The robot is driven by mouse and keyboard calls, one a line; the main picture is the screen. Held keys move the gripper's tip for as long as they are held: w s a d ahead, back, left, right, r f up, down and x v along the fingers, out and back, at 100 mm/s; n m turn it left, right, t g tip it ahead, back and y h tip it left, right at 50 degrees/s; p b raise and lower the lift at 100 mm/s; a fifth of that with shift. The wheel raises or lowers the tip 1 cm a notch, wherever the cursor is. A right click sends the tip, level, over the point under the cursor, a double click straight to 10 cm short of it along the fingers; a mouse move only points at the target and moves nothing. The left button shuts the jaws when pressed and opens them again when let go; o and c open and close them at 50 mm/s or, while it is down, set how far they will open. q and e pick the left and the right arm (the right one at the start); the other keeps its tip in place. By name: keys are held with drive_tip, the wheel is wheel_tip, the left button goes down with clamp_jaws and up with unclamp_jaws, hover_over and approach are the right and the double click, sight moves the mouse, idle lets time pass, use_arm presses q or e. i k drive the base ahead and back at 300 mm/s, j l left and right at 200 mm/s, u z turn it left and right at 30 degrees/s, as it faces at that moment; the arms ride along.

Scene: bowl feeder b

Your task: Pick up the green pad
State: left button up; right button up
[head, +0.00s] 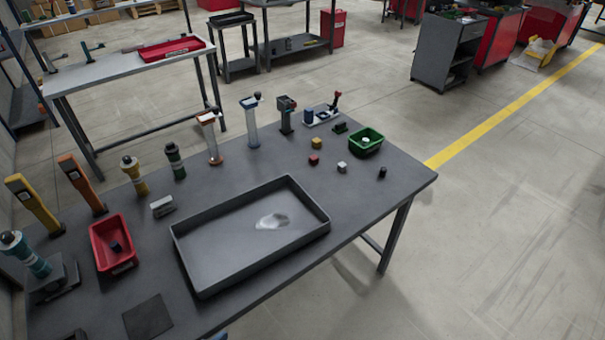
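No flat pad that is clearly green shows in the head view. A small dark green piece (340,127) lies at the far right of the grey table, just left of a green bin (372,149); it is too small to tell whether it is the pad. The green bin holds a small white thing. A flat dark square pad (147,318) lies at the table's near left and looks dark grey.
A large grey tray (210,283) takes up the middle of the table (372,202). A red bin (112,270) stands left of it. Several upright tools line the far side, including an orange-handled one (80,182).

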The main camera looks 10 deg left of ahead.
sight(340, 127)
drive_tip(key=i+l+z, duration=1.15)
drive_tip(key=i+z, duration=0.65)
drive_tip(key=i, duration=0.25)
drive_tip(key=i+u, duration=0.65)
drive_tip(key=i, duration=0.2)
drive_tip(key=i+l+u, duration=0.15)
drive_tip(key=i+u, duration=0.4)
drive_tip(key=u, duration=0.2)
drive_tip(key=i+u, duration=0.2)
drive_tip(key=u, duration=0.15)
drive_tip(key=i+l+u, duration=0.1)
drive_tip(key=u, duration=0.3)
drive_tip(key=i+l+u, duration=0.2)
drive_tip(key=u, duration=0.2)
drive_tip(key=i+u, duration=0.15)
drive_tip(key=u, duration=0.25)
drive_tip(key=i+l+u, duration=0.1)
drive_tip(key=u, duration=0.25)
drive_tip(key=i+l+u, duration=0.1)
drive_tip(key=u, duration=0.3)
drive_tip(key=i+l+u, duration=0.1)
drive_tip(key=u, duration=0.25)
drive_tip(key=i+l+u, duration=0.15)
drive_tip(key=u, duration=0.25)
drive_tip(key=i+l+u, duration=0.1)
drive_tip(key=l+u, duration=0.3)
drive_tip(key=i+l+u, duration=0.1)
drive_tip(key=u, duration=0.35)
drive_tip(key=l, duration=0.1)
